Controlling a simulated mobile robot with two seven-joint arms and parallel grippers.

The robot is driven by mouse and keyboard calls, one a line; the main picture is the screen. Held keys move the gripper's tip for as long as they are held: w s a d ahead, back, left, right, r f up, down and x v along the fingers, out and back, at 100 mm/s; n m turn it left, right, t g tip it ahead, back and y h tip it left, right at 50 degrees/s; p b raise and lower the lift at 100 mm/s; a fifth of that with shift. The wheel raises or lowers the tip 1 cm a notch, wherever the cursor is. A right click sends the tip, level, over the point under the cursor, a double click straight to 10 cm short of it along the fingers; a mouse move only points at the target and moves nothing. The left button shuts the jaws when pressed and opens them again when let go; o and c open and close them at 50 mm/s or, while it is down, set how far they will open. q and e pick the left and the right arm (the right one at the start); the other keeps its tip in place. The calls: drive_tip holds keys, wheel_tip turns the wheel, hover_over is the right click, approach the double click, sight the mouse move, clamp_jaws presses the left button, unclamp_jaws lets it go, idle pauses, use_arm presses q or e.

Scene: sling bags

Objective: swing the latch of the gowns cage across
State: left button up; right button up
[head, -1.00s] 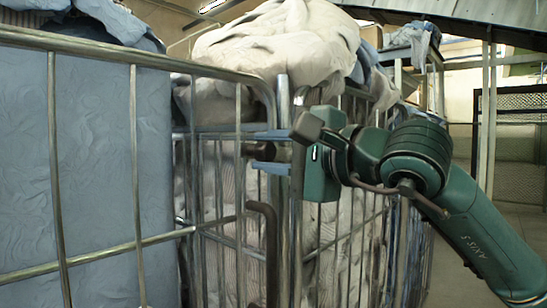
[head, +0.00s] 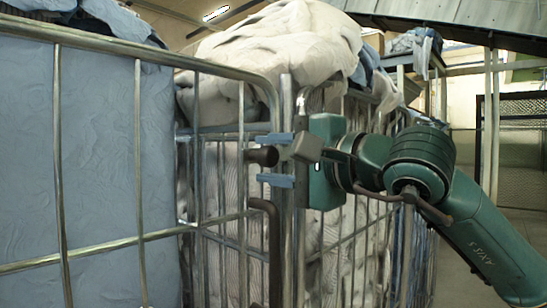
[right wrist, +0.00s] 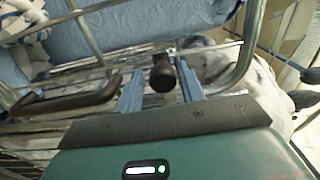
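My right gripper (head: 276,160) is at the upper corner post of the wire cages, its two blue fingers one above the other and pointing left. A dark round knob (head: 263,156) sits in the gap between the fingers. In the right wrist view the knob (right wrist: 162,74) is between the spread fingers (right wrist: 160,90), with a gap on both sides. A brown bent bar (head: 270,235) hangs below the gripper along the cage front; it also shows in the right wrist view (right wrist: 70,103). I cannot tell whether knob and bar are one latch. My left gripper is not in view.
A cage with blue cloth (head: 100,180) fills the left. Pale cloth (head: 270,45) heaps over the cage behind it. The metal post (head: 287,230) stands close to my right gripper.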

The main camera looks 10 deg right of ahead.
drive_tip(key=shift+o, duration=0.9)
drive_tip(key=b+v, duration=0.1)
drive_tip(key=v, duration=1.2)
